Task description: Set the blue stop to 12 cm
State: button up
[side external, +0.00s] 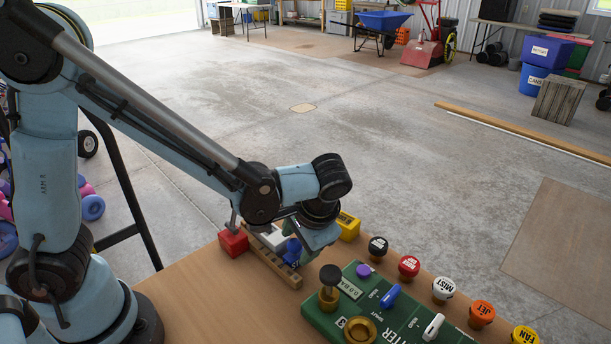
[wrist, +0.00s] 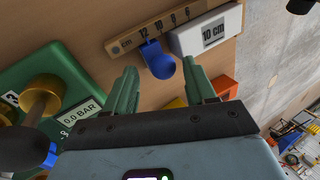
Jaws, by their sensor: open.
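The wooden scale bar (wrist: 160,27) with numbers including 12, 10, 8 and 6 lies across the top of the wrist view. A white display block (wrist: 212,35) beside the bar reads 10 cm. My gripper (wrist: 160,72) is open and empty, its two green fingers pointing at the stop, one on each side of it in the picture. Whether they touch it is unclear. In the side view the bar (side external: 272,265) and the partly hidden blue stop (side external: 292,252) lie below my gripper (side external: 304,236).
A green panel (side external: 338,318) with a brass valve (side external: 328,297) and several knobs stands close to the bar. A red block (side external: 233,243) and a yellow block (side external: 348,226) flank the bar. The table's front-left part (side external: 195,310) is bare.

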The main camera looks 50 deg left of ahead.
jog(key=v, duration=1.1)
jog(key=shift+r, duration=0.3)
jog(key=shift+f, duration=0.1)
jog(key=x, duration=1.2)
